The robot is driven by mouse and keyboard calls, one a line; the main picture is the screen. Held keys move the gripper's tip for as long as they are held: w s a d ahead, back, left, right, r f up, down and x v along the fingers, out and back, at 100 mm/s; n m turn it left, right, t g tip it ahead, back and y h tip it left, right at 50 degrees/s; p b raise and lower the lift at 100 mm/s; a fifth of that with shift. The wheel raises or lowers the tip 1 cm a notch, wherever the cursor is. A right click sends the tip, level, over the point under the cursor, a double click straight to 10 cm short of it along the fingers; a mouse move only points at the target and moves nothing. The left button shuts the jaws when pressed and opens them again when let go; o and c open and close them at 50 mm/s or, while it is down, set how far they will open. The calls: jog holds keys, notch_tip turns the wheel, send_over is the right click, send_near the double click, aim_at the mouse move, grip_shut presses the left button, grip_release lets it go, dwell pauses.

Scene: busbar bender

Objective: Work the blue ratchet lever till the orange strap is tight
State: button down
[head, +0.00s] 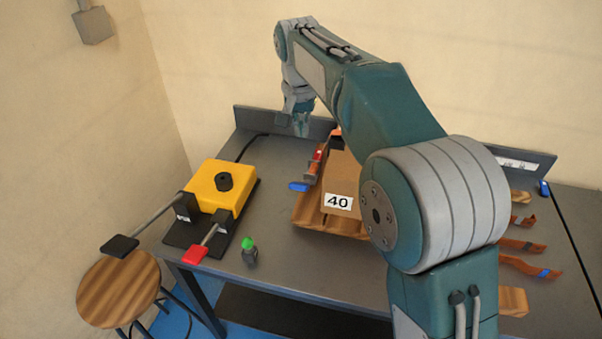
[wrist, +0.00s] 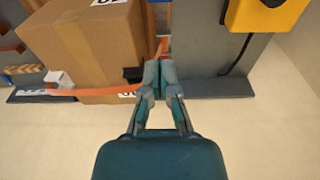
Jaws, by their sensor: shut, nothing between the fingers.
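The blue ratchet lever (head: 299,187) sticks out at the left side of the cardboard box (head: 345,170), low by the table. Orange strap (head: 336,131) shows at the box's far edge. In the wrist view the orange strap (wrist: 110,94) runs along the box (wrist: 80,45) toward my fingers. My gripper (head: 301,128) is behind and a little left of the box, above the table's back edge. In the wrist view my gripper (wrist: 158,72) is shut and empty, its tips near the strap. My arm hides the box's right side in the head view.
A yellow machine (head: 222,186) with a red-ended lever (head: 195,255) and a black-ended lever (head: 120,245) stands left. A green-topped bottle (head: 249,252) is at the front edge. A wooden stool (head: 118,290) stands left. A back rail (head: 260,120) borders the table.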

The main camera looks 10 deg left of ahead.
jog(key=shift+w+d+r, duration=0.1)
jog(key=shift+w+r, duration=0.15)
jog(key=shift+r, duration=0.1)
jog(key=shift+f, duration=0.1)
send_over(301, 183)
jog(key=w, duration=0.3)
notch_tip(301, 183, down, 10)
jog(key=shift+r, duration=0.2)
jog(key=shift+s+f, duration=0.9)
jog(key=shift+f, duration=0.3)
jog(key=shift+s+f, duration=0.3)
jog(key=shift+f, duration=0.15)
